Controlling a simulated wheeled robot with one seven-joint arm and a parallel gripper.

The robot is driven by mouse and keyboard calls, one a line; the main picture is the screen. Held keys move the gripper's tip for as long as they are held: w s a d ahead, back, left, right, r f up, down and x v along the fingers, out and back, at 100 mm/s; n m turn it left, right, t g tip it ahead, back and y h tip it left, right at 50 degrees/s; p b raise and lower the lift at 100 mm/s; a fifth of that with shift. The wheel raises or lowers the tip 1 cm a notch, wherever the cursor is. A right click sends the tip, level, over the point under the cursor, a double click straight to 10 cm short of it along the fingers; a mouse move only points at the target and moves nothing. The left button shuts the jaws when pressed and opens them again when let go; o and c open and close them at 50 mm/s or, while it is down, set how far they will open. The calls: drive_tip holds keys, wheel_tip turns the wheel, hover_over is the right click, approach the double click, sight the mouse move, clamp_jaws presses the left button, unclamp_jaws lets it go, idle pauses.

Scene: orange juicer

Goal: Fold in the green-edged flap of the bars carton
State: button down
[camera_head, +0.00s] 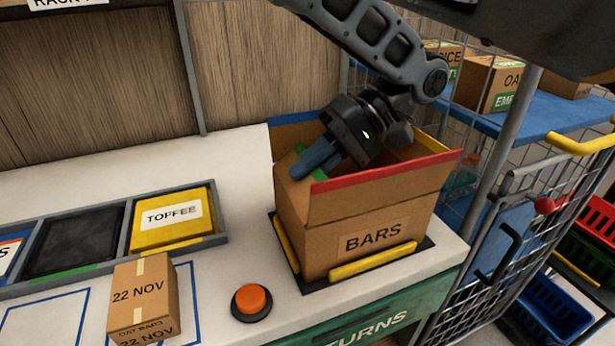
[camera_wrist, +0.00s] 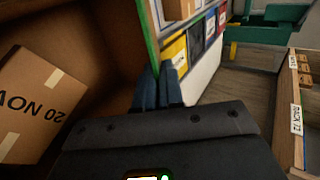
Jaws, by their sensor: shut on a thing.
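The bars carton (camera_head: 350,237) stands open on a dark base on the counter. Its green-edged flap (camera_head: 290,168) is on the left side, standing roughly upright. My gripper (camera_head: 312,163) reaches down from the upper right across the opening, its blue fingers shut on this flap at its green edge. In the wrist view my gripper (camera_wrist: 158,88) meets the green edge (camera_wrist: 148,35), with the carton's inside to the left. A box marked 20 NOV (camera_wrist: 35,105) lies inside. The red-edged flap (camera_head: 380,185) stands up at the front, the yellow-edged flap (camera_head: 432,142) at the right, the blue-edged flap (camera_head: 293,118) at the back.
Yellow clips (camera_head: 373,261) hold the carton's base. An orange button (camera_head: 251,300) and a box marked 22 NOV (camera_head: 143,300) are on the counter to the left, near the toffee bin (camera_head: 172,217). A wire cage cart (camera_head: 500,200) stands close on the right.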

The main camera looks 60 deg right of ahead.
idle(0.3)
drive_tip(key=c, duration=1.3)
unclamp_jaws()
drive_tip(key=shift+c, duration=0.2)
drive_tip(key=v, duration=0.8)
drive_tip(key=shift+b, duration=0.35)
drive_tip(key=shift+c, duration=0.2)
